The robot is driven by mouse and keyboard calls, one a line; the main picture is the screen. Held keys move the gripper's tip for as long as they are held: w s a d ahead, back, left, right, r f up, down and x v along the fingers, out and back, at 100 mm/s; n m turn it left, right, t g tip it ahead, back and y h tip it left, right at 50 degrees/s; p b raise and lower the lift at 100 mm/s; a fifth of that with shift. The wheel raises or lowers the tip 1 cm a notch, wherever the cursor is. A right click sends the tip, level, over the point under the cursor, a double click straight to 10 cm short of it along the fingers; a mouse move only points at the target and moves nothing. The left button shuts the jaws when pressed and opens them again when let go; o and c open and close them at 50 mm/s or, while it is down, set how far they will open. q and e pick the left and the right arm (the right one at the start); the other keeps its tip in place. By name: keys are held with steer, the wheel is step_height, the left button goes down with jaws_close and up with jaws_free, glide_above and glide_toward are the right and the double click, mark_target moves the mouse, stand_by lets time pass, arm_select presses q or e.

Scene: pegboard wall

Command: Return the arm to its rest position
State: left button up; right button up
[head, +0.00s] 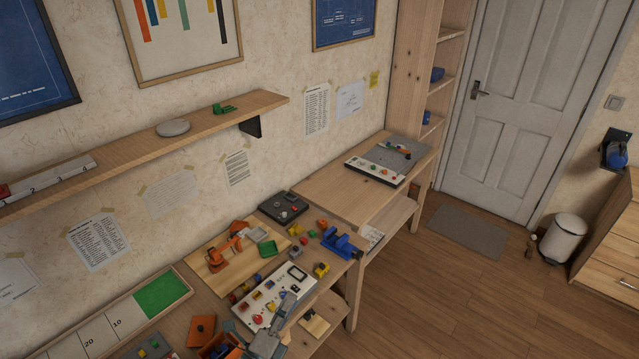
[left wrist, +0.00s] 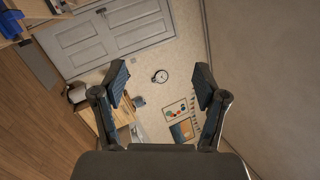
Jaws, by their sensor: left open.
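My left gripper (head: 280,315) shows in the head view as a grey shape at the bottom, in front of the white panel on the workbench. In the left wrist view my left gripper (left wrist: 161,76) has its two dark fingers wide apart, with nothing between them. Beyond the fingers that view shows a pale wall with a round clock (left wrist: 160,76) and the door (left wrist: 105,38), tilted. No object touches the fingers there. My right gripper is in neither view.
The workbench holds a white panel with buttons (head: 268,297), an orange toy arm (head: 225,248), a blue vise-like part (head: 340,243) and several small blocks. A wall shelf (head: 130,150) juts out above. A side table (head: 325,195) adjoins. Open floor (head: 440,300) lies to the right.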

arm_select(q)
steer(key=s+a+f+n+g+y, duration=0.25)
steer(key=a+f+n+y, duration=0.35)
steer(key=f+n, duration=0.3)
steer(key=s+a+f+n+g+y, duration=0.2)
steer(key=a+f+n+g+y, duration=0.1)
steer(key=a+f+n+y, duration=0.45)
steer(key=s+f+n+g+h, duration=0.1)
steer(key=s+f+n+g, duration=0.35)
steer(key=s+f, duration=0.4)
steer(key=s+f+n+g+h, duration=0.1)
steer(key=s+f+n+g, duration=0.35)
steer(key=s, duration=0.65)
step_height(320, 180, down, 25)
steer(key=s+g, duration=0.2)
steer(key=s+a+f+g, duration=0.1)
steer(key=s+a+f, duration=0.1)
steer(key=s+f, duration=0.7)
steer(key=s+a+f, duration=0.2)
steer(key=s+f, duration=0.6)
steer(key=s, duration=0.1)
steer(key=shift+s+f+g, duration=0.15)
steer(key=shift+f+g, duration=0.2)
steer(key=shift+f, duration=0.05)
